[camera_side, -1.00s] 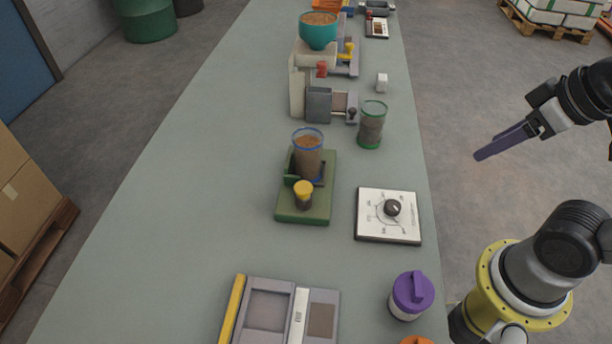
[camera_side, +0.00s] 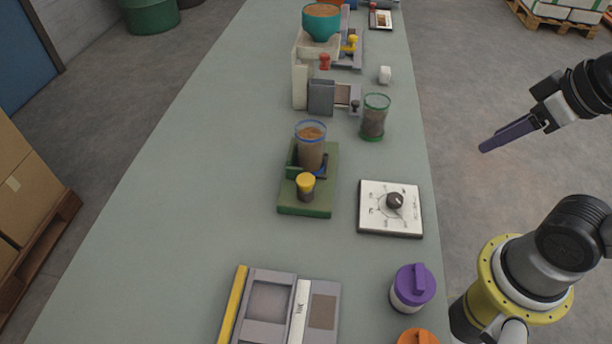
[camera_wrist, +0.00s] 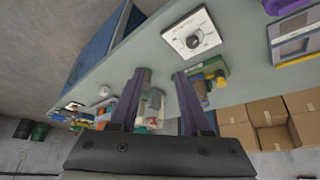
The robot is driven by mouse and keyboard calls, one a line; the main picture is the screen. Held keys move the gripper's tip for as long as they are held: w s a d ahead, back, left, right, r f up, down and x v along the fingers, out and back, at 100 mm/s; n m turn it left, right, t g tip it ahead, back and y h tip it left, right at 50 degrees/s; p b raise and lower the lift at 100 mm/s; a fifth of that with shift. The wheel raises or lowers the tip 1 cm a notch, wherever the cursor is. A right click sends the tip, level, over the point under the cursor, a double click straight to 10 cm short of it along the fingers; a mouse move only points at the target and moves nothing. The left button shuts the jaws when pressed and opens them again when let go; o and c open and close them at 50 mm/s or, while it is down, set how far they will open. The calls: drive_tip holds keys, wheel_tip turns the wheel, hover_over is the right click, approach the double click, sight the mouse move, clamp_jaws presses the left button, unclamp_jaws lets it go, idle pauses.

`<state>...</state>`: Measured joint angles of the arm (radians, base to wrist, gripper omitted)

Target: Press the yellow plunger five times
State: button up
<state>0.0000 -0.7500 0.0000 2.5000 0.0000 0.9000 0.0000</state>
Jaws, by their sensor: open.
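The yellow plunger (camera_side: 306,181) stands on the front part of a green base (camera_side: 304,208) in the middle of the table. Behind it on the same base is a clear cup with a blue rim (camera_side: 310,150) and brown contents. In the wrist view the yellow plunger (camera_wrist: 220,76) shows just right of the right finger. My gripper (camera_side: 484,150) hangs to the right of the table, over the floor, well apart from the plunger. In the wrist view my gripper (camera_wrist: 158,78) has its two purple fingers spread with nothing held between them.
A white dial panel (camera_side: 390,209) lies right of the green base. A green-rimmed jar (camera_side: 375,118) and a machine with a teal bowl (camera_side: 321,24) stand behind. A purple-lidded jar (camera_side: 412,288) and a grey tray (camera_side: 262,308) are in front. The table's left side is clear.

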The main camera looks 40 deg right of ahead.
clamp_jaws()
idle(1.4)
